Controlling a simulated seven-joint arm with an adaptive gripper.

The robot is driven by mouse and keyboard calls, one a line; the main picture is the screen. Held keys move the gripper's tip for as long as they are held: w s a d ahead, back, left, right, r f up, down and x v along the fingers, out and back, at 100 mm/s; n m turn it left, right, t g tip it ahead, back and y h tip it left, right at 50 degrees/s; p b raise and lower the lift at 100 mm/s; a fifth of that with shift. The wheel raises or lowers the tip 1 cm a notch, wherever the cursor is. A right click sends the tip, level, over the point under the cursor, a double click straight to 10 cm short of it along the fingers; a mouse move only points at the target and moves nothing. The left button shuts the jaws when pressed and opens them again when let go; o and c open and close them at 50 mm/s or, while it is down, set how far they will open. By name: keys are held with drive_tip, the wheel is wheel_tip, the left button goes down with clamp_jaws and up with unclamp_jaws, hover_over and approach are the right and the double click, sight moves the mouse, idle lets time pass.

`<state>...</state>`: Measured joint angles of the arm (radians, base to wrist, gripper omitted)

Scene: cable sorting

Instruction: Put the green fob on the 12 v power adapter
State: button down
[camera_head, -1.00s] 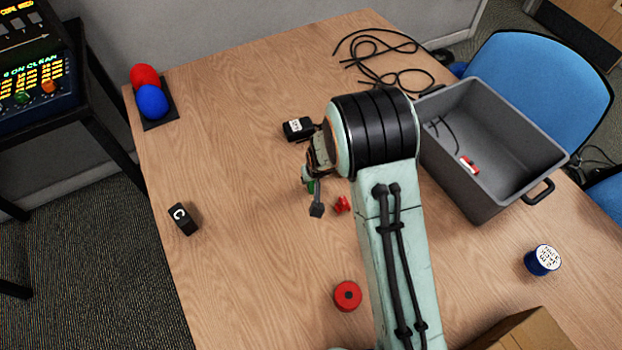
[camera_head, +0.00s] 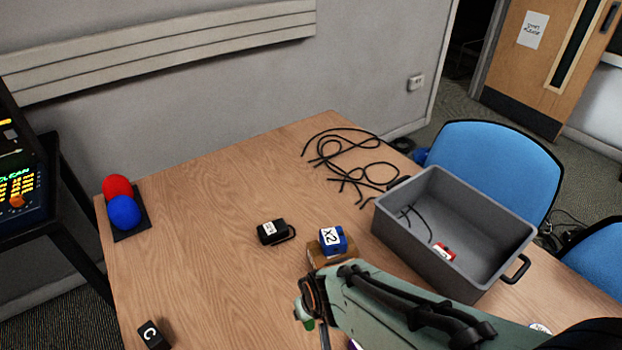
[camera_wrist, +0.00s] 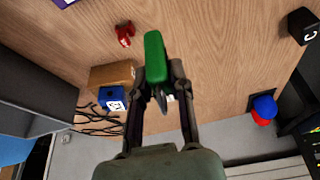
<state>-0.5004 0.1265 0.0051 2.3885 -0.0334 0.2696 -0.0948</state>
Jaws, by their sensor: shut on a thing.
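The green fob (camera_wrist: 155,58) is held between the fingertips of my gripper (camera_wrist: 162,72) in the wrist view. In the head view, my gripper (camera_head: 311,306) is low in the picture, and only a small bit of green shows there. A black box with a white label (camera_head: 272,232), which looks like the power adapter, lies on the table beyond my gripper, up and to the left. Its label is too small to read surely. In the wrist view it is mostly hidden behind the fingers, with a bit of white label showing between them.
A blue block marked X2 (camera_head: 333,239) sits on a brown box (camera_head: 325,256), close to my gripper. A grey bin (camera_head: 400,233) stands to the right. Black cables (camera_head: 345,150) lie at the back. A black C block (camera_head: 153,336) is front left. The left-middle table is clear.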

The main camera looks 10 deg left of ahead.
drive_tip(key=w+a+r+n, duration=0.1)
drive_tip(key=w+a+r, duration=0.35)
drive_tip(key=w, duration=0.25)
drive_tip(key=n, duration=0.1)
hover_over(259, 227)
drive_tip(key=s+d, duration=0.2)
drive_tip(key=s, duration=0.1)
drive_tip(key=shift+y, duration=0.4)
drive_tip(key=f, duration=1)
drive_tip(key=shift+w, duration=0.2)
drive_tip(key=shift+w+a+f, duration=0.25)
drive_tip(key=shift+w+f, duration=0.3)
drive_tip(key=shift+f, duration=1.65)
drive_tip(key=c, duration=1)
unclamp_jaws()
drive_tip(key=shift+f, duration=0.15)
